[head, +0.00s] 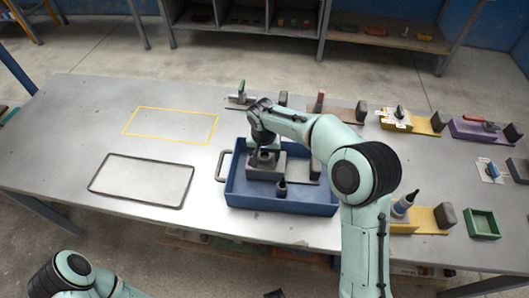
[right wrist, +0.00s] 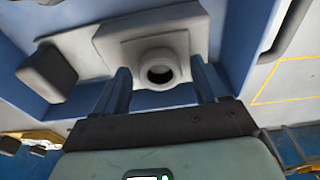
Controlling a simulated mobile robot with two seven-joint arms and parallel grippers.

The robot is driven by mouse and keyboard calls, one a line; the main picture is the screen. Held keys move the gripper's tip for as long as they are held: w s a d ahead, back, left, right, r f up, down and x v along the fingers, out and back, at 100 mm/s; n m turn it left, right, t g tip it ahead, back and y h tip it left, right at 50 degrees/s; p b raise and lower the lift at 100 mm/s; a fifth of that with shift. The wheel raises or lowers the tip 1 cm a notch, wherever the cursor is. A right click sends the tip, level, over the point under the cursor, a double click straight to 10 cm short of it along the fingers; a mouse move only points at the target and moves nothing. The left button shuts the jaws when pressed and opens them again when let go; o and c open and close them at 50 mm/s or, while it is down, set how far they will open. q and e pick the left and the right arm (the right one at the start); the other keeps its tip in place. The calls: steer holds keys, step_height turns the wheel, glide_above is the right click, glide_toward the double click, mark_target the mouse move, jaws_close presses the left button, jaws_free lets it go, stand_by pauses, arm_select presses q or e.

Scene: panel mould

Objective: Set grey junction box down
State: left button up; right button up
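The grey junction box (head: 266,172) is at the left part of the blue tray (head: 284,203), with its round open spout facing up. In the right wrist view, the box (right wrist: 112,42) shows its stepped body and dark spout hole. Whether the box touches the tray floor cannot be told. My left gripper is out of view.
A dark-outlined mat (head: 143,180) and a yellow-outlined area (head: 172,125) lie empty on the table's left. Another small dark part (head: 282,188) is in the tray. Several parts on boards line the right side, near a green box (head: 482,224).

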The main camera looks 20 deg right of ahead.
steer(key=shift+r, duration=0.15)
step_height(320, 180, up, 12)
steer(key=s+p, duration=0.1)
steer(key=shift+s+a, duration=0.25)
steer(key=shift+a, duration=0.15)
stand_by(0.4)
